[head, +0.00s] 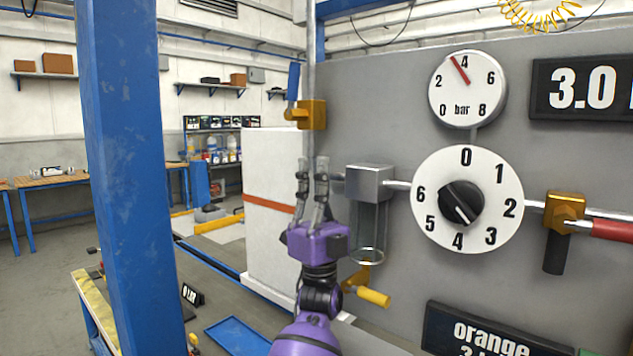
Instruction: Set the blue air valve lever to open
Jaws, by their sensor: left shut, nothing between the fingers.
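The blue lever (293,80) of the air valve stands upright, beside the vertical pipe. It sits on the left of the brass valve body (310,114) at the left edge of the grey panel. My left gripper (312,164), with a purple body and grey fingers, is a little below the brass valve body in the picture, fingers pointing up. It is shut with nothing in it and is clear of the lever. Its fingers overlap the lower end of the pipe in the view. My right gripper is not in view.
The grey panel (350,100) carries a pressure gauge (467,90), a numbered dial (495,165), a metal filter block (370,182), a black-handled brass valve (565,210) and a yellow handle (373,298). A blue post (125,180) stands at left. Open air surrounds the lever's left side.

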